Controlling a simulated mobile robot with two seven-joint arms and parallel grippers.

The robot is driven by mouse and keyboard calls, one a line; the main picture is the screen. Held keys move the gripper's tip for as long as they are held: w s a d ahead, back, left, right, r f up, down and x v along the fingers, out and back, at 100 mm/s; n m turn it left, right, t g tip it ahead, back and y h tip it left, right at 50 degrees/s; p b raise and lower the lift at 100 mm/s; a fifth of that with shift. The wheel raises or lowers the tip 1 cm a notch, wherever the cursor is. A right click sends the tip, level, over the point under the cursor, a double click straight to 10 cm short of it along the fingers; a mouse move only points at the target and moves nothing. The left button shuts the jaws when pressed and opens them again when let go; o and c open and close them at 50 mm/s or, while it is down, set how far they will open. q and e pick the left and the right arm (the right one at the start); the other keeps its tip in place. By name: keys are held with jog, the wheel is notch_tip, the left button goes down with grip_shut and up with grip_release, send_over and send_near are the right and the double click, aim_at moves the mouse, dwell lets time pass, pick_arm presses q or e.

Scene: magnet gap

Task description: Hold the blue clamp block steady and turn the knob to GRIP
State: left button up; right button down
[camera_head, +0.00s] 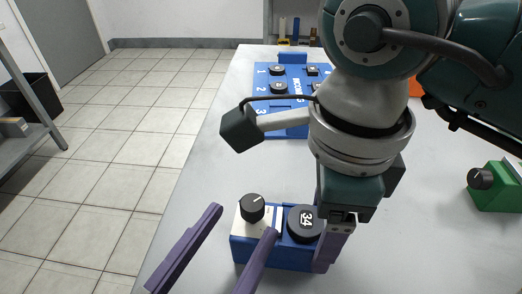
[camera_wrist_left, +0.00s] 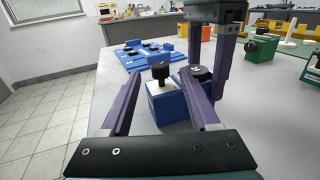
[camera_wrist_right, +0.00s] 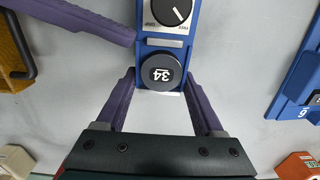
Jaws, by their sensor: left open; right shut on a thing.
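The blue clamp block (camera_head: 280,262) stands on the grey table, with a white plate on top. It bears a black knob (camera_head: 252,208) and a black disc marked 34 (camera_head: 305,223). In the right wrist view the knob (camera_wrist_right: 171,11) has a white pointer line slanting down-right; the small labels below it are hard to read. My right gripper (camera_wrist_right: 160,85) is shut on the block's disc end, one finger on each side. My left gripper (camera_wrist_left: 158,85) is open and empty, its fingertips apart and close to the knob end, with the knob between them in the left wrist view.
A blue numbered board (camera_head: 268,97) with black-topped pieces lies farther back on the table. A green block with a black knob (camera_head: 495,190) stands at the right. The table's left edge runs close to my left gripper.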

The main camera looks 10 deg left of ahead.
aim_at(247, 216)
pick_arm(q)
jog(key=shift+x, duration=2.3)
jog(key=shift+c, duration=0.4)
grip_shut()
